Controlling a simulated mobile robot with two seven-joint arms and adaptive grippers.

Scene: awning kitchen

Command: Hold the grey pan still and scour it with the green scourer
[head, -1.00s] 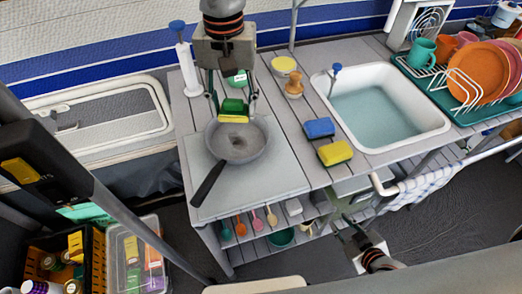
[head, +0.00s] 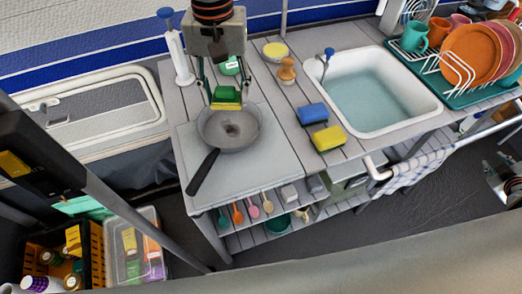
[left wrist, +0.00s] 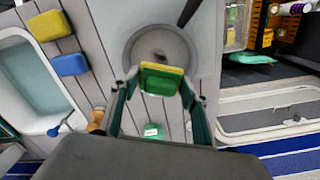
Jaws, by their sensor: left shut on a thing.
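The grey pan (head: 232,143) lies on the grey board at the counter's left, its black handle (head: 203,172) pointing down-left. It also shows in the left wrist view (left wrist: 150,40). My left gripper (head: 226,100) is shut on the green scourer (head: 226,94), which has a yellow layer. It holds the scourer at the pan's far rim; I cannot tell whether they touch. The scourer shows between the fingers in the left wrist view (left wrist: 161,80). My right gripper (head: 497,165) is empty, fingers apart, over the floor at the right edge, away from the pan.
Blue (head: 312,113) and yellow (head: 328,138) sponges lie between the board (head: 265,170) and the water-filled sink (head: 385,100). A wooden-knobbed brush (head: 287,70) and a yellow-topped tub (head: 275,51) stand behind. A dish rack (head: 455,85) stands far right.

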